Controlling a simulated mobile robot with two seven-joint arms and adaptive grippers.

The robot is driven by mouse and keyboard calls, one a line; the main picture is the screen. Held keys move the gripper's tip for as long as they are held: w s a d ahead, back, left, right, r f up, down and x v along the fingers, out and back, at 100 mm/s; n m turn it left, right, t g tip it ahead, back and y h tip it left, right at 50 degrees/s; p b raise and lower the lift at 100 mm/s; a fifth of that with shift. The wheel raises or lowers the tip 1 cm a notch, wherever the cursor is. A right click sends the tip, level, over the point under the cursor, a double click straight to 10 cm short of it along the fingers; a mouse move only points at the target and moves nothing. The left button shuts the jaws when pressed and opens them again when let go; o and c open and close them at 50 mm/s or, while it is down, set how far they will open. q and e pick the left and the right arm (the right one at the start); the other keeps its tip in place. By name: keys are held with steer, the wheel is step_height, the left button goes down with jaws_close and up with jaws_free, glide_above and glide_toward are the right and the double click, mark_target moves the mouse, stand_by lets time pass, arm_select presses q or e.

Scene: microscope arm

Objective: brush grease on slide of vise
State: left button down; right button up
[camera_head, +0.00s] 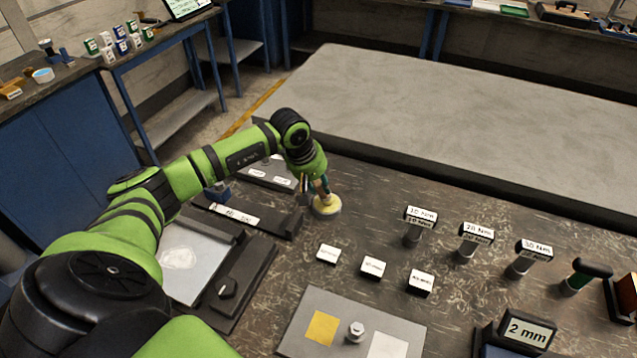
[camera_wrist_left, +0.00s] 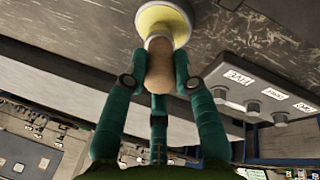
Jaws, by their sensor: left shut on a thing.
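My left gripper (camera_head: 322,188) points down at the middle of the bench. In the left wrist view, its teal fingers (camera_wrist_left: 160,80) are shut on a rounded wooden handle (camera_wrist_left: 159,58), likely the brush. The handle meets a round pot with pale yellow contents (camera_wrist_left: 163,20), likely the grease; the pot also shows in the head view (camera_head: 327,207). Bristles are hidden. A dark vise-like fixture (camera_head: 250,285) lies at left, with a light plate (camera_head: 188,262) bearing a whitish smear; I cannot tell which part is the slide. My right gripper is out of view.
Several small white-labelled blocks (camera_head: 373,267) lie right of the fixture. Labelled torque tools (camera_head: 470,240) stand farther right. A grey plate (camera_head: 300,340) with a yellow square is at the front. A large pale slab (camera_head: 450,120) lies behind the bench.

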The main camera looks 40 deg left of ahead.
arm_select(q)
steer(key=shift+s+f, duration=0.15)
steer(key=shift+r+p, duration=0.65)
steer(key=shift+r, duration=0.5)
steer(key=shift+r+p, duration=1.05)
steer(key=shift+r, duration=1.4)
